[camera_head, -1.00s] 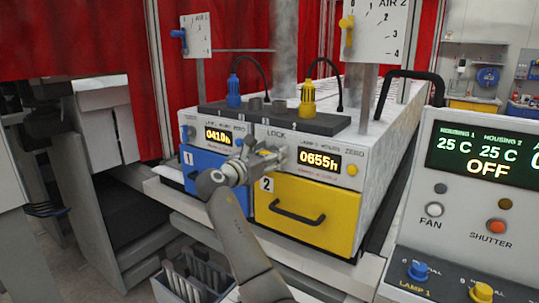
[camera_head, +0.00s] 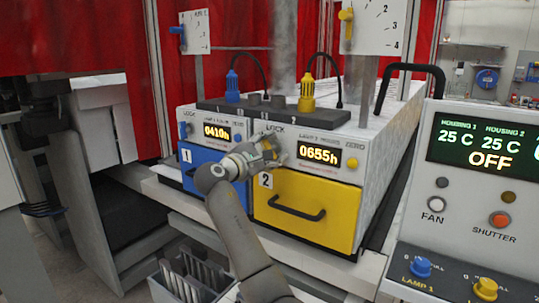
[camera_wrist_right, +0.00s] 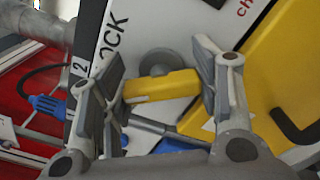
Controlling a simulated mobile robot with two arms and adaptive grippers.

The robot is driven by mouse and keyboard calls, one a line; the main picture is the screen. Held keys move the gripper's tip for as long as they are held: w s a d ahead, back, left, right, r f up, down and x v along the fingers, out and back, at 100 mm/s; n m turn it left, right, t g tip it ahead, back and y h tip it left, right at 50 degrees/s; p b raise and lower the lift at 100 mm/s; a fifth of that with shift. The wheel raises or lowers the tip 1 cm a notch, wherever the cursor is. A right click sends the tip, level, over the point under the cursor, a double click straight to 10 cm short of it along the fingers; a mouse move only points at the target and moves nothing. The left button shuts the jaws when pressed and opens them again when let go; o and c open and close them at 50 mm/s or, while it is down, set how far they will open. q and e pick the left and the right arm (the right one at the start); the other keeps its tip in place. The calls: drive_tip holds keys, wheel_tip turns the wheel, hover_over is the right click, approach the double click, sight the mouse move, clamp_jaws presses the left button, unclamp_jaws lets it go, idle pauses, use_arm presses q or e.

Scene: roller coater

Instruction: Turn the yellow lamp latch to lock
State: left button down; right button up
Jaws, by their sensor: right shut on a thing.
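The yellow lamp latch (camera_wrist_right: 160,86) is a short yellow bar beside a round grey pivot (camera_wrist_right: 156,62) on the white front panel, near the LOCK lettering. In the right wrist view it lies between the two fingers of my right gripper (camera_wrist_right: 157,80), which is shut on it. In the head view my right gripper (camera_head: 268,150) is at the panel below the word LOCK, just left of the lamp 2 hours display (camera_head: 319,156). A little yellow shows between its fingers there; the gripper hides most of the latch. My left gripper is not in view.
The yellow drawer 2 (camera_head: 310,212) with a dark handle sits below my gripper, the blue drawer 1 (camera_head: 204,172) left of it. A control console (camera_head: 470,190) stands at right. A bin of grey parts (camera_head: 187,280) is low in front.

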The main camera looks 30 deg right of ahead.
drive_tip(key=m+b, duration=0.2)
drive_tip(key=m, duration=0.1)
drive_tip(key=m+b, duration=0.1)
drive_tip(key=m, duration=0.1)
drive_tip(key=shift+f, duration=0.3)
drive_tip(key=shift+m+b, duration=0.7)
drive_tip(key=shift+m, duration=0.5)
drive_tip(key=o, duration=1)
drive_tip(key=shift+r, duration=0.1)
drive_tip(key=shift+o, duration=0.2)
drive_tip(key=v, duration=1.2)
